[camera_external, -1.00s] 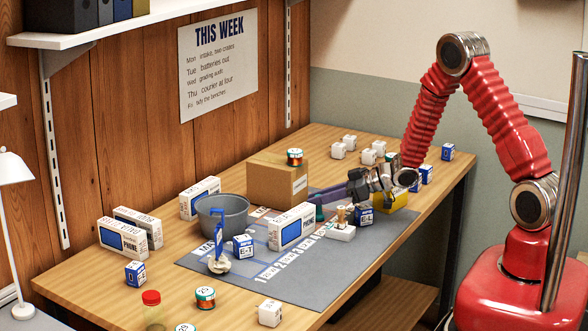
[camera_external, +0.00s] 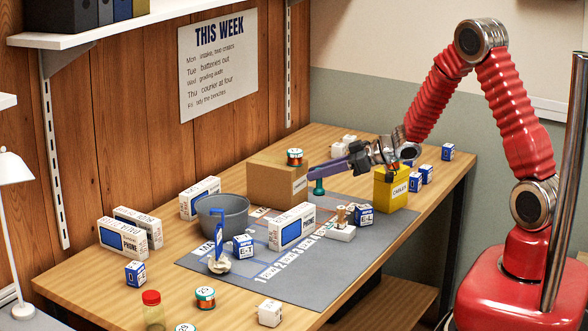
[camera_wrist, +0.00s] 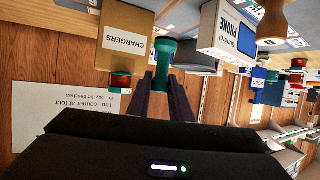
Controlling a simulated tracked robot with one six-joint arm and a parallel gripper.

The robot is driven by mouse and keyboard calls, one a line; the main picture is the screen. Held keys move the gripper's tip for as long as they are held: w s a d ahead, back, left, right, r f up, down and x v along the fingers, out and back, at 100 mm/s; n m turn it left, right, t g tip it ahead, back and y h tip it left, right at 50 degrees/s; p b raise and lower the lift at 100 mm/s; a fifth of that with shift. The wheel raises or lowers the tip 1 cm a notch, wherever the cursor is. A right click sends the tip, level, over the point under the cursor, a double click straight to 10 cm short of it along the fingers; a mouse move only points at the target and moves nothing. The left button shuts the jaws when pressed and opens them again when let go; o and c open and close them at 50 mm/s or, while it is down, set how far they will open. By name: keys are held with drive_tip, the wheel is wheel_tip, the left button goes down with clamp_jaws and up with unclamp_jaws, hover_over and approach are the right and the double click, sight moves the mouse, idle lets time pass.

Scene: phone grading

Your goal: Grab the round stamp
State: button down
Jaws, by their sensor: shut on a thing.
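The round stamp (camera_external: 319,188) is teal, with a narrow neck and a wider round end pointing down. My gripper (camera_external: 318,171) is shut on its top and holds it upright, apart from the grey mat (camera_external: 300,268), in front of the cardboard box. In the wrist view the teal stamp (camera_wrist: 163,58) sits between the two dark fingers of my gripper (camera_wrist: 165,88). The fingers cover part of its top.
The cardboard chargers box (camera_external: 270,184) stands close behind the stamp, with a spool (camera_external: 295,157) on top. A yellow box (camera_external: 391,190) stands to the right. A wooden-handled stamp (camera_external: 341,217) on a white block and a phone box (camera_external: 292,227) stand in front.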

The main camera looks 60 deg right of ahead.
drive_tip(key=shift+r, duration=1.05)
